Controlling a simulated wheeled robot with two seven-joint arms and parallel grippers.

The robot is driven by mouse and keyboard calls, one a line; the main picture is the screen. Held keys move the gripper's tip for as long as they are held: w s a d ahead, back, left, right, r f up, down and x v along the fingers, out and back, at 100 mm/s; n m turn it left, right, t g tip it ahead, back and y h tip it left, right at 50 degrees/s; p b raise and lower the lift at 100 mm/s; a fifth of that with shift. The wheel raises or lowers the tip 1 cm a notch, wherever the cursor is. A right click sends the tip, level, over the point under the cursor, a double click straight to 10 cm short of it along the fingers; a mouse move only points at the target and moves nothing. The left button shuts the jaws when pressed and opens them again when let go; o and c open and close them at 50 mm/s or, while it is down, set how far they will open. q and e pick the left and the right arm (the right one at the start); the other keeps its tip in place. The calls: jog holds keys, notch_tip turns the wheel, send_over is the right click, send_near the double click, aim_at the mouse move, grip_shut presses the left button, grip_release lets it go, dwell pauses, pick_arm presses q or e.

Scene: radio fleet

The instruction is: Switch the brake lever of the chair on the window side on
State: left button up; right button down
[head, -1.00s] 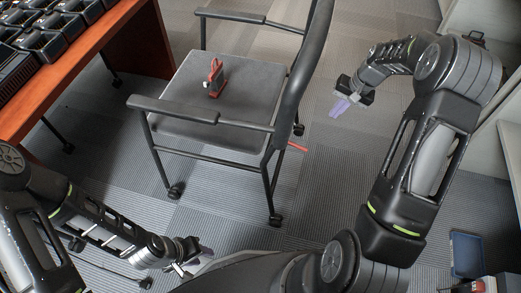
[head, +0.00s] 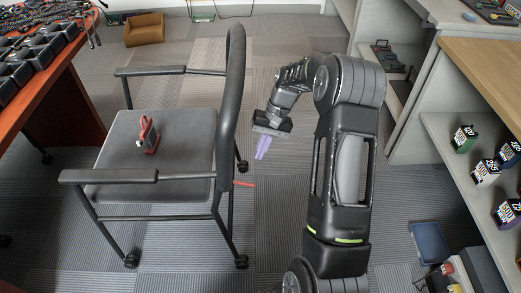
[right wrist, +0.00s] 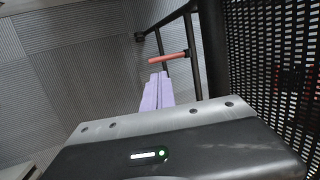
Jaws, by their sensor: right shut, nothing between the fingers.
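A grey office chair (head: 165,150) with black armrests and casters stands left of centre in the head view, its backrest toward my right arm. A red lever (head: 244,184) sticks out low behind the backrest. It also shows in the right wrist view as a red-orange bar (right wrist: 168,57) beside the dark chair frame. My right gripper (head: 263,147) is shut and empty, its purple fingers pointing down. It is above and to the right of the lever, apart from it. In the right wrist view the fingertips (right wrist: 157,80) lie just below the lever in the picture. My left gripper is out of view.
A red and grey device (head: 148,135) sits on the chair seat. A wooden desk (head: 60,85) with radios is on the left. Shelves with boxes (head: 465,138) stand on the right, and a blue bin (head: 429,243) is on the floor.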

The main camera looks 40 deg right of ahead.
aim_at(246, 183)
jog(key=b+x, duration=0.2)
jog(key=x, duration=0.9)
jog(key=shift+b+x, duration=0.5)
jog(key=shift+x, duration=0.25)
jog(key=shift+s+d+f, duration=0.1)
jog(key=shift+f, duration=0.25)
jog(key=shift+r+p, duration=0.6)
jog(key=shift+r, duration=0.2)
